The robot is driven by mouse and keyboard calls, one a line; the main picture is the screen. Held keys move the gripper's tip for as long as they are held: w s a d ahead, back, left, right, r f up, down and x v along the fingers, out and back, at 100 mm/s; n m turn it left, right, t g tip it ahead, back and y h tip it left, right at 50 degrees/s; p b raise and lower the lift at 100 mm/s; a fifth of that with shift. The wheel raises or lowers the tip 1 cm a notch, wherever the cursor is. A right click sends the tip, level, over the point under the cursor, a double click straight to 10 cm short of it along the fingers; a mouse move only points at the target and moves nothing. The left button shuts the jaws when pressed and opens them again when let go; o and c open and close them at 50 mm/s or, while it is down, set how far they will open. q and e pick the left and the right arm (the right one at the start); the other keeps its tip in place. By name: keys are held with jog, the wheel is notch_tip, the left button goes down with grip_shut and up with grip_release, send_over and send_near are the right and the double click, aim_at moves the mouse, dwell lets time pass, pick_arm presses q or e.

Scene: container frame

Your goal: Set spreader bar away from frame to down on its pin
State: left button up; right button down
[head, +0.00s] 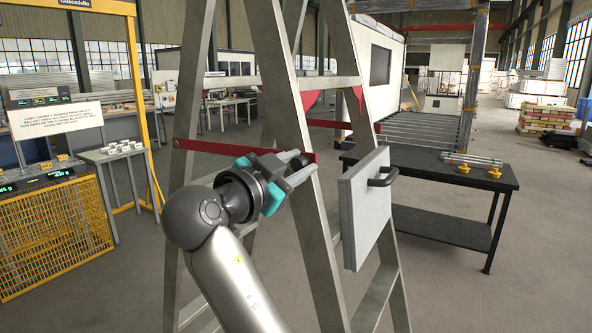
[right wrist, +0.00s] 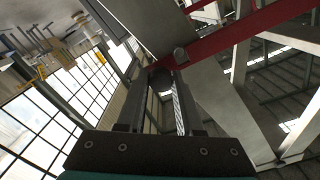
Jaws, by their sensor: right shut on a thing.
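The red spreader bar (head: 215,147) runs across the grey A-shaped frame (head: 345,70), nearly level, from the left leg to the middle leg. In the right wrist view the bar (right wrist: 240,32) crosses above the fingertips, with a small grey pin-like piece (right wrist: 181,55) on its edge. My right gripper (head: 303,163) is at the bar's right end, by the middle leg. Its fingers (right wrist: 166,80) are shut on a dark round piece beside the bar, apparently its handle. The gripper hides part of the bar's right end. My left gripper is out of view.
A grey panel with a black handle (head: 366,205) is at the frame's right side, close to my gripper. A black table (head: 440,182) with rods and yellow pieces stands to the right. A yellow mesh guard (head: 55,235) is at the left. Open floor lies at the lower right.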

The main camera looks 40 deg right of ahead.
jog(key=shift+f+m+b, duration=0.3)
jog(key=shift+f+b, duration=0.8)
jog(key=shift+f, duration=0.05)
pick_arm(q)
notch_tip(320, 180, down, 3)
pick_arm(e)
jog(key=shift+f, duration=0.1)
jog(key=c, duration=0.5)
grip_release()
jog(key=shift+c, duration=0.2)
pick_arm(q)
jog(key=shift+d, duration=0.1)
